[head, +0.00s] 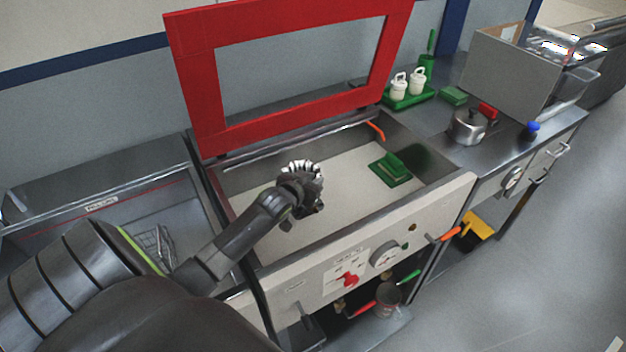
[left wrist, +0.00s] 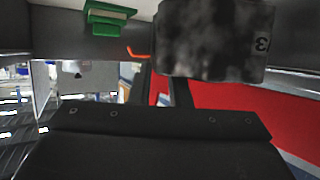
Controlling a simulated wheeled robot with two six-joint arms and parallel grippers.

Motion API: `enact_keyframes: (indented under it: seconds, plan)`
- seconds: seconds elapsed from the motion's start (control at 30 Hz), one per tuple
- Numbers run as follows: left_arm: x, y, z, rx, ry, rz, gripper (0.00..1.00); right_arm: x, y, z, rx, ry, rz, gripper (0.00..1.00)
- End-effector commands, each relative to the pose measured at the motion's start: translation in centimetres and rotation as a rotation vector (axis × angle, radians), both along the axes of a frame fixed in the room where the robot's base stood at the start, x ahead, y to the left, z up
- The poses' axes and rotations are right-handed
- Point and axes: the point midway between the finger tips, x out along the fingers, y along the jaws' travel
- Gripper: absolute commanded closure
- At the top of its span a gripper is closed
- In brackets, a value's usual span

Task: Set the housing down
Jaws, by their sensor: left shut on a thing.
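The housing (left wrist: 212,40) is a grey, mottled block with dark figures on one side, close in front of the left wrist camera. In the head view a light, ridged part of it (head: 301,167) seems to show beyond my left gripper (head: 306,187). My left gripper is shut on the housing, over the open box with the pale floor (head: 262,183). The hand hides most of the housing, and I cannot tell whether it touches the floor. My right gripper is not in view.
A green block (head: 392,168) lies in the box at right; the box floor around it is bare. The red-framed lid (head: 195,90) stands open behind. A steel pot (head: 467,126), a green tray (head: 408,100) and a grey bin (head: 505,75) stand on the right counter.

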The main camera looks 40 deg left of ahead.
Motion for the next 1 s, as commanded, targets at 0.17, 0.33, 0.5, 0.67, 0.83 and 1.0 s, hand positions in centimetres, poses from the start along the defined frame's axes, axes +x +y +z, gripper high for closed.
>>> enact_keyframes:
  seconds: [0.17, 0.33, 0.5, 0.67, 0.83, 1.0]
  plan:
    - [0.2, -0.1, 0.3, 0.004, -0.01, -0.004, 1.0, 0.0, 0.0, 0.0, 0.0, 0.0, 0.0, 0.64]
    - [0.0, 0.0, -0.1, 0.0, -0.001, 0.0, 0.72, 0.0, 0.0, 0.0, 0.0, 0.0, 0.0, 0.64]
    - [0.0, 0.0, 0.0, 0.0, -0.001, 0.0, 0.62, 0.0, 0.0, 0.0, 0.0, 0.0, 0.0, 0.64]
    - [0.0, 0.0, 0.0, 0.0, -0.001, 0.0, 0.62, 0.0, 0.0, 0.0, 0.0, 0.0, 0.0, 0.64]
    - [-0.7, -0.1, 0.1, 0.001, 0.0, 0.0, 0.62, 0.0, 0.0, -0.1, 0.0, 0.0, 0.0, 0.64]
    - [-2.5, -0.3, 0.9, 0.002, -0.001, -0.002, 0.62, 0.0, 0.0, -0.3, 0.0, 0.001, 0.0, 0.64]
